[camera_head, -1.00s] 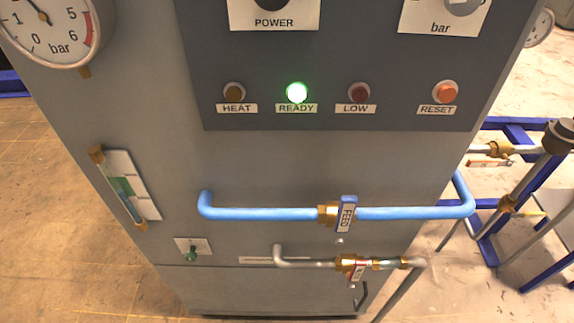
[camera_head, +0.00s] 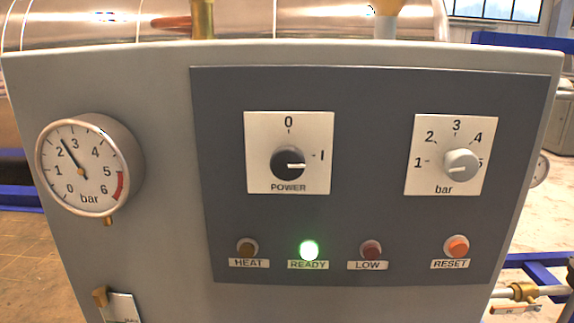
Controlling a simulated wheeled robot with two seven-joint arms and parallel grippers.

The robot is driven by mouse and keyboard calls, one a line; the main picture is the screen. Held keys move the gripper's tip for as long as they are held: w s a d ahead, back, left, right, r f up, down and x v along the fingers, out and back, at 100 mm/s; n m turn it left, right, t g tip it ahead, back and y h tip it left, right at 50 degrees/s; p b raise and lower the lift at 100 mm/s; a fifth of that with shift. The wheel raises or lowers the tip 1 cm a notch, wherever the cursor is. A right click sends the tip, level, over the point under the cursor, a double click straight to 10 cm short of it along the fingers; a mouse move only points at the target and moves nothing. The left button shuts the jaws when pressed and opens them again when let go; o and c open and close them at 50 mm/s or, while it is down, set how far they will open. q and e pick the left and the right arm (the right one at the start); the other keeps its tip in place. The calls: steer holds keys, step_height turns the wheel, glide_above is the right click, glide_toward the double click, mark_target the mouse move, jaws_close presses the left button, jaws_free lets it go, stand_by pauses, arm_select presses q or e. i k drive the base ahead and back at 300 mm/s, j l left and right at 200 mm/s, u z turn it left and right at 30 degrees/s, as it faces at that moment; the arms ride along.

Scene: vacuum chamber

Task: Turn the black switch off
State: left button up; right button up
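The black switch (camera_head: 288,164) is a round rotary knob on a white plate labelled POWER, in the middle of the dark control panel. The plate carries a 0 mark at the top and an I mark at the right. The white pointer line on the knob points right, at the I. Neither of my grippers shows in the head view, and nothing touches the knob.
A grey bar knob (camera_head: 461,165) sits to the right on its own plate. Below are HEAT, a lit green READY lamp (camera_head: 309,250), LOW and an orange RESET button (camera_head: 456,247). A pressure gauge (camera_head: 80,165) protrudes at the left. The space before the panel is clear.

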mark_target(288, 163)
steer(key=k+l, duration=0.65)
steer(key=k+l+u, duration=0.1)
steer(key=k+l, duration=0.55)
steer(key=k, duration=0.15)
